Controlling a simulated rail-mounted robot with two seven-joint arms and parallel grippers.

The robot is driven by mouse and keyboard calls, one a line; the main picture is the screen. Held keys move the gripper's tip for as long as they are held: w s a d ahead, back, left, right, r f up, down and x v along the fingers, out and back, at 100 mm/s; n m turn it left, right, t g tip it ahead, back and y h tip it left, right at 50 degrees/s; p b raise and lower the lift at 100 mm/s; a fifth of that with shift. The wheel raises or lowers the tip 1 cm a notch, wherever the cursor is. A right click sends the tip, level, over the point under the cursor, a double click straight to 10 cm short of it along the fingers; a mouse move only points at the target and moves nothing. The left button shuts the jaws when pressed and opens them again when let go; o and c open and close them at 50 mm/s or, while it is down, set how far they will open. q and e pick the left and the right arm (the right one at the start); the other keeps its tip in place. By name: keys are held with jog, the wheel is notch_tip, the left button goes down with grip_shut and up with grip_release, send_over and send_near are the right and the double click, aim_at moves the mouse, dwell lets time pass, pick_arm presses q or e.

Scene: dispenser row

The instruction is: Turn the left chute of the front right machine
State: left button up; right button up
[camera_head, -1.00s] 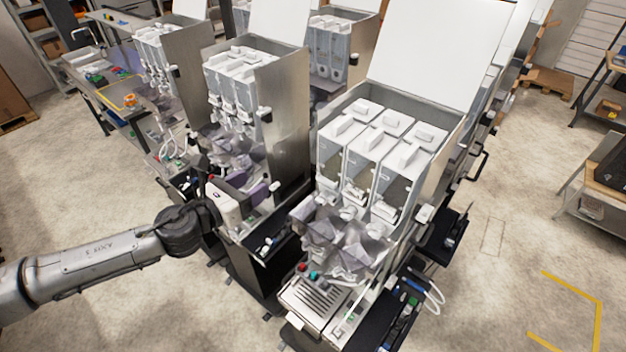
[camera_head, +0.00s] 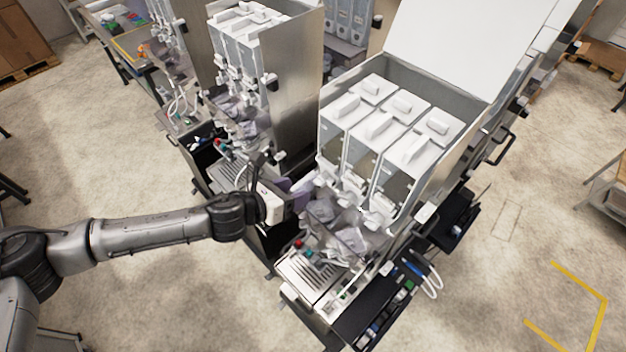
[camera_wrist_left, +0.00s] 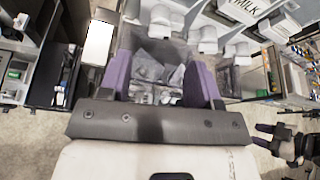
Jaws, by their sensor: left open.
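The front right machine (camera_head: 388,128) has three white canisters under a raised white lid. White chutes stick out at the foot of the canisters, above clear plastic funnels (camera_head: 350,241). The left chute (camera_head: 326,172) is small and partly merges with the funnels in the head view. My left gripper (camera_head: 303,188) is open at the machine's front left side, beside the funnels. In the left wrist view its purple fingers (camera_wrist_left: 161,82) stand apart, with clear funnels beyond and between them. White chutes (camera_wrist_left: 208,40) show above the fingertips.
A second machine (camera_head: 240,75) stands close on the left, leaving a narrow gap where my left gripper is. A drip tray (camera_head: 309,272) lies below the funnels. A black side tray (camera_head: 372,318) with small items juts out at the front right. The floor in front is clear.

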aim_at(317, 182)
pick_arm(q)
jog(key=p+x, duration=0.1)
jog(key=x, duration=0.4)
jog(key=shift+d, duration=0.15)
jog(key=shift+x, duration=0.8)
jog(key=c, duration=0.9)
